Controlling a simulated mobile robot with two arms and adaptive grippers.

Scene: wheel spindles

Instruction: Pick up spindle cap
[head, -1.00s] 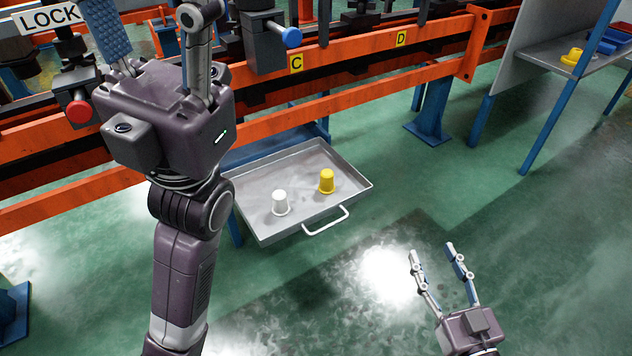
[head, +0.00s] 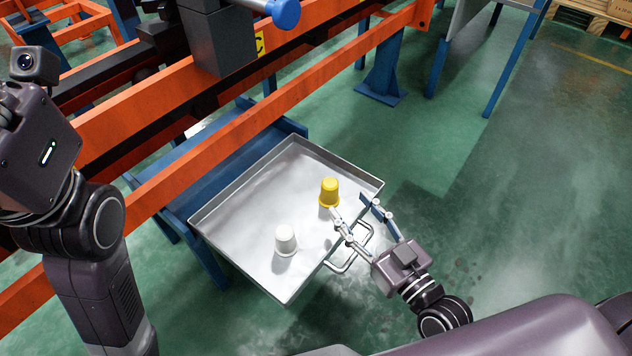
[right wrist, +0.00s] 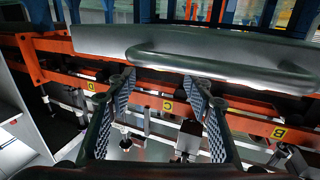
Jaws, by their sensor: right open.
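Two spindle caps stand upright in a shallow grey metal tray (head: 240,205): a yellow one (head: 329,192) near the far right side and a white one (head: 286,240) nearer the front left. My right gripper (head: 350,206) is open and empty at the tray's front right edge, its fingers pointing toward the yellow cap. One fingertip appears close to that cap; contact cannot be told. In the right wrist view the open fingers (right wrist: 162,80) frame an empty gap, and neither cap shows. My left gripper's body (head: 40,150) is at the left edge; its fingers are mostly cut off.
The tray's handle (head: 350,250) is under my right gripper; it also crosses the top of the right wrist view (right wrist: 220,65). An orange rail (head: 215,145) runs behind the tray. A blue post (head: 385,70) stands behind right. Green floor is clear to the right.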

